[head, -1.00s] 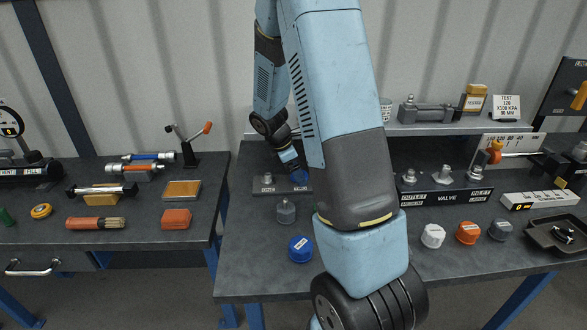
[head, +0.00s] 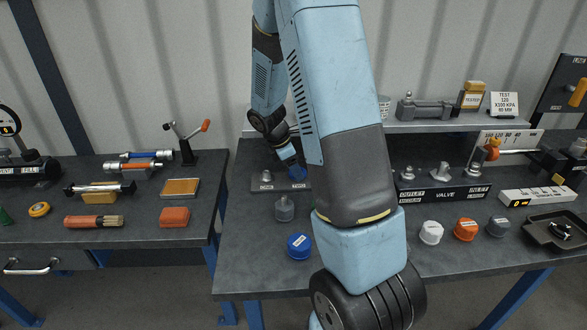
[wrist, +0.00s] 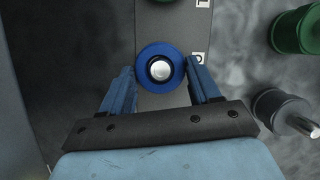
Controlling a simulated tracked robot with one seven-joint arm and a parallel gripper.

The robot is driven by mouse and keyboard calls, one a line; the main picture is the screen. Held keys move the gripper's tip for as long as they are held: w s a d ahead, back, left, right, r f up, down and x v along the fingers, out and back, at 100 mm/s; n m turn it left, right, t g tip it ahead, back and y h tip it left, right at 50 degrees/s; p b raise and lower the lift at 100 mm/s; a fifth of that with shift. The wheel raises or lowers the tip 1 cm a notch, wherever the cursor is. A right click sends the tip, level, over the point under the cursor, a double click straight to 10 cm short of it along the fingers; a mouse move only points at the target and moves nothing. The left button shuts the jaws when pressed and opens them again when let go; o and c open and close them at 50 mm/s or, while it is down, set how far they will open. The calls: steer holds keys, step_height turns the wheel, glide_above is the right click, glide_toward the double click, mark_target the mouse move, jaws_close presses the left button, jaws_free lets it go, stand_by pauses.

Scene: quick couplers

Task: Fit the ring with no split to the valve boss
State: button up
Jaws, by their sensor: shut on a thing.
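In the wrist view a blue ring (wrist: 145,77) sits between the two blue fingers of my gripper (wrist: 160,72), which is shut on it. I see no split in its rim. A round silver end shows in its middle; I cannot tell whether the ring is around that or above it. In the head view my gripper (head: 298,170) is at the right part of a dark block with a metal stud (head: 266,187), left of my forearm. The valve block (head: 443,194), marked OUTLET, VALVE and INLET, stands right of my forearm with bare metal bosses on top.
A grey coupler (head: 284,211) and a blue cap (head: 300,246) stand in front of the dark block. White (head: 431,233), orange (head: 466,229) and grey (head: 497,226) caps stand before the valve block. A black tray (head: 556,232) is at right. A shelf runs behind.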

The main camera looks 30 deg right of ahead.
steer(key=shift+c, duration=1.2)
steer(key=shift+r, duration=0.15)
steer(key=shift+r, duration=1.65)
steer(key=shift+r, duration=2.05)
steer(key=shift+s, duration=0.1)
